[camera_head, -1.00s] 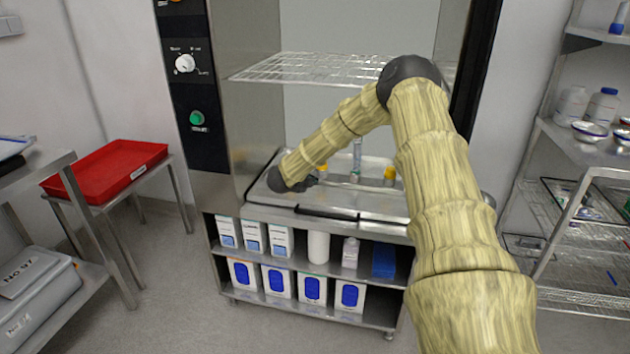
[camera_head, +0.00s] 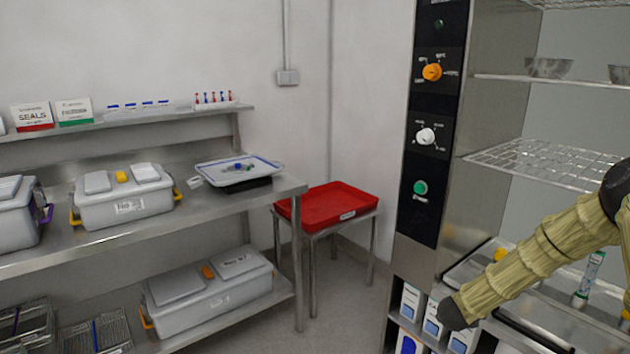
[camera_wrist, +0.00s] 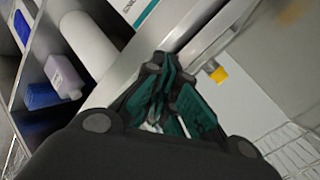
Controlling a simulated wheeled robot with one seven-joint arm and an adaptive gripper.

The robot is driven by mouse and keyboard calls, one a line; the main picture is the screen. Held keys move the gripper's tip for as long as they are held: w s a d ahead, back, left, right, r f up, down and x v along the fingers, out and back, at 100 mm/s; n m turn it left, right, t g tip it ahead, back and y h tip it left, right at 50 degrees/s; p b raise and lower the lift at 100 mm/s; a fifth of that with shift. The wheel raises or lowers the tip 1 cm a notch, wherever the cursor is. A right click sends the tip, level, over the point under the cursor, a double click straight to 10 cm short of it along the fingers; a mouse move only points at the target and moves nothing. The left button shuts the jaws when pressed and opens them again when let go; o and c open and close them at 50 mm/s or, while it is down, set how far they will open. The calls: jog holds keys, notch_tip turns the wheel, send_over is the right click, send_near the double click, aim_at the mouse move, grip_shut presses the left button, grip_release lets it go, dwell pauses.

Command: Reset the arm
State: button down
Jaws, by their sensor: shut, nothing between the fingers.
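My gripper (camera_wrist: 165,78) shows in the wrist view with its dark, teal-padded fingers shut and nothing between them. It points towards the washer's lower opening, near a metal edge and a pale surface. In the head view my yellowish arm comes in at the right edge and reaches left across the washer's front. It ends in a dark joint above the boxes under the chamber. The fingers themselves are hidden in that view.
The washer's control panel (camera_head: 427,140) and wire rack (camera_head: 545,160) stand by my arm. A red tray (camera_head: 328,206) sits on a small stand to the left. The wrist view shows a yellow cap (camera_wrist: 218,74) and a lilac bottle (camera_wrist: 63,76) near the gripper.

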jog(key=s+a+f+n+y+p, duration=0.25)
jog(key=s+a+f+n, duration=0.35)
jog(key=s+a, duration=0.35)
jog(key=s+a+f+n+y+p, duration=0.1)
jog(key=s+a+f+n+y, duration=0.2)
jog(key=s+a+f+n, duration=0.55)
jog(key=s+a+n+g+y+p, duration=0.1)
jog(key=s+a+n+g, duration=0.1)
jog(key=s, duration=0.8)
jog(key=s+a+r+n+g+y+p, duration=0.1)
jog(key=s+a+n+g, duration=0.1)
jog(key=s+a, duration=0.4)
jog(key=s+a+r+n+g+y+p, duration=0.1)
jog(key=s+a+n+g+p, duration=0.1)
jog(key=s, duration=1.3)
jog(key=a+n+g, duration=0.1)
jog(key=a+n, duration=0.1)
jog(key=shift+s+a+n+y, duration=0.35)
